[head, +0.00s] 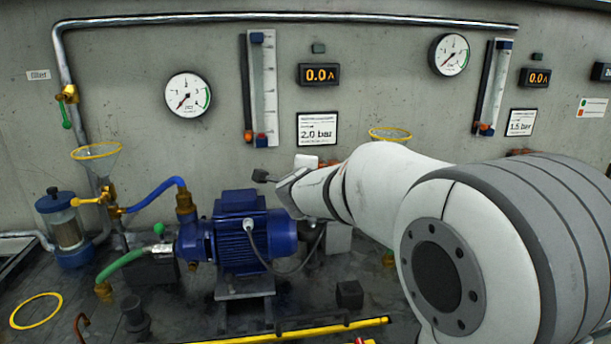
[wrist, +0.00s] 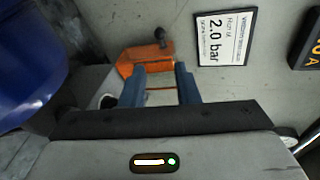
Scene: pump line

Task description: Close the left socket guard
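The orange socket guard (wrist: 143,60) shows in the wrist view just beyond the fingertips, with a dark knob at its upper right end. My gripper (wrist: 160,72) is open; its two blue fingers stand apart and point at the guard. A thin orange edge shows between the fingers. Whether the fingers touch the guard I cannot tell. A pale box (wrist: 92,80) with a dark round spot lies left of the fingers, partly hidden. In the head view, a bit of orange (head: 328,163) shows above my arm; my arm hides most of this area and the fingertips.
The blue pump motor (head: 240,238) stands left of my arm and also shows in the wrist view (wrist: 25,60). The 2.0 bar label (head: 317,129) and an ammeter (head: 319,74) are on the wall above. A yellow bar (head: 310,330) crosses the front.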

